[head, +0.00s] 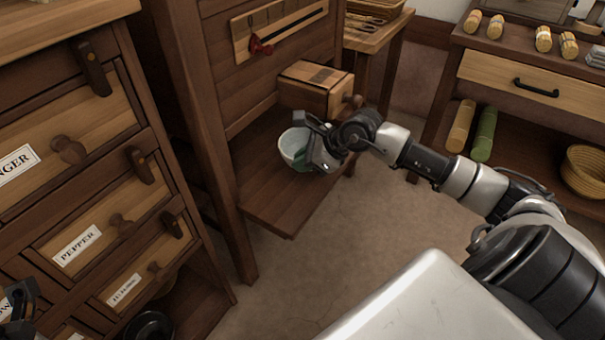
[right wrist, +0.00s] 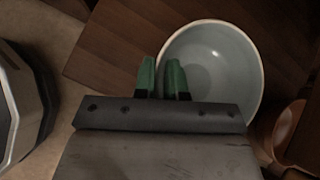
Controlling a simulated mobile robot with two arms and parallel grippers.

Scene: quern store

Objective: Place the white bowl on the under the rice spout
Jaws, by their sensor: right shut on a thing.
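The white bowl (head: 291,143) is at the wooden shelf (head: 285,206), below the boxy wooden spout (head: 304,91) of the tall cabinet. My right gripper (head: 305,160) is shut on the bowl's near rim. In the right wrist view the green fingertips (right wrist: 162,78) straddle the rim of the empty bowl (right wrist: 222,65). The bowl looks about upright; I cannot tell whether its base touches the shelf. The gripper hides its right side in the head view. A dark part of my left gripper (head: 19,303) shows at the lower left edge, away from the bowl.
A labelled drawer cabinet (head: 135,210) stands on the left. A sliding panel with a red knob (head: 262,46) is above the spout. On the right, a table (head: 520,75) holds several rolls, with a wicker basket (head: 586,170) below. The floor (head: 370,225) between is clear.

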